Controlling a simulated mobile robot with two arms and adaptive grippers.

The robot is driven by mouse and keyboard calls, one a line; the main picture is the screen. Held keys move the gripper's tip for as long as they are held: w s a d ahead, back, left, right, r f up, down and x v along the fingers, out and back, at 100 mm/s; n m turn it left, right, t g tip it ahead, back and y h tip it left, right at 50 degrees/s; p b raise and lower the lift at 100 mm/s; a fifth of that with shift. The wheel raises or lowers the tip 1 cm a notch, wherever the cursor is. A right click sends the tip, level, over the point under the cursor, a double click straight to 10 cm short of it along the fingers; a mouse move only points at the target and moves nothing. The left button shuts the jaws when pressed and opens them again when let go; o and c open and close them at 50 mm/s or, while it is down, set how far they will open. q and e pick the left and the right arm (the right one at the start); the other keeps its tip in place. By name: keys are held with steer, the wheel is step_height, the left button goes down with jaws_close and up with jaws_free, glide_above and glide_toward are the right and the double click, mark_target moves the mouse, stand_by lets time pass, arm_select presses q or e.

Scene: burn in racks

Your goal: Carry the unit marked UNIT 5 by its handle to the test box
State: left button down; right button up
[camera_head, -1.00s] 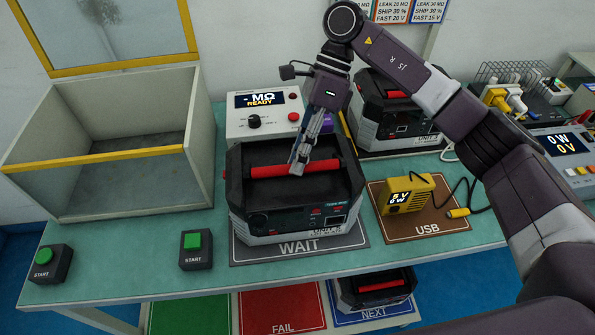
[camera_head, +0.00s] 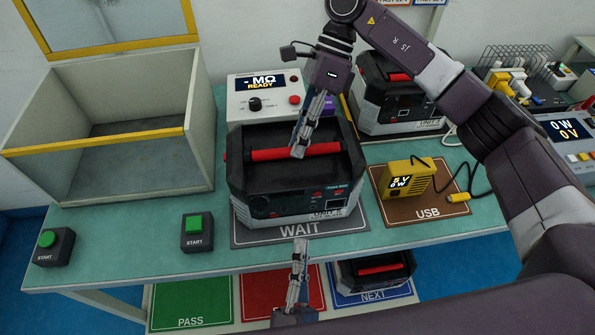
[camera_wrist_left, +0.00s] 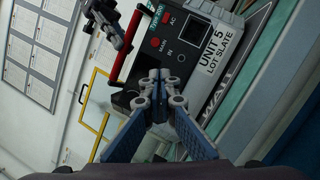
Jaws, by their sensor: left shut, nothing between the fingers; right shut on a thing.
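The unit marked UNIT 5 (camera_head: 285,205) is a dark case with a light lower edge and a red handle (camera_head: 270,154). It sits on the WAIT mat (camera_head: 345,228); its label reads UNIT 5 LOT SLATE in the left wrist view (camera_wrist_left: 190,50). My right gripper (camera_head: 299,152) is shut on the red handle from above. My left gripper (camera_head: 300,245) is shut and empty, low in front of the unit; its fingers (camera_wrist_left: 158,80) show in the left wrist view. The test box (camera_head: 200,125), grey with a yellow front edge, stands open to the left.
A meter reading READY (camera_head: 240,110) stands close behind the unit. Another unit (camera_head: 385,120) stands behind right, and a yellow USB load (camera_head: 405,180) to the right. Two START buttons (camera_head: 197,232) (camera_head: 53,247) stand in front of the box. PASS, FAIL and NEXT mats lie below.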

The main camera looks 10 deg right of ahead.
mark_target(297, 181)
arm_select(q)
steer(key=w+r+n+y, duration=0.1)
steer(key=w+r+n, duration=0.2)
steer(key=w+n, duration=0.1)
steer(key=w+r+n+y, duration=0.2)
steer(key=w+r+n, duration=0.2)
steer(key=n, duration=0.2)
steer(key=w+d+r+n+t+y, duration=0.1)
steer(key=w+r+n, duration=0.2)
steer(key=w+n, duration=0.1)
steer(key=shift+w+r+n, duration=0.15)
steer(key=shift+w+n, duration=0.05)
steer(key=shift+n, duration=0.5)
